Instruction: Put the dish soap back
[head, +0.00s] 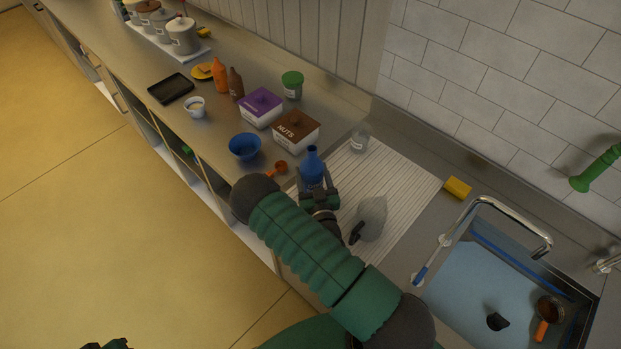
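A blue bottle (312,164) with a narrow neck, which looks like the dish soap, stands upright near the left edge of the ribbed white drainboard (405,185). My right gripper (318,188), on the green-sleeved arm, is around its body, with a finger on each side and seemingly closed on it. The bottle's lower part is hidden by the gripper, so I cannot tell whether it touches the surface. Only a dark sliver of my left arm or gripper (106,344) shows at the bottom left edge; its fingers are not clear.
A clear bottle (360,137) and a greyish translucent item (371,217) are on the drainboard. A yellow sponge (457,188) lies by the sink (480,290). A blue bowl (244,147), orange scoop (277,168) and nuts tub (296,132) crowd the counter at left.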

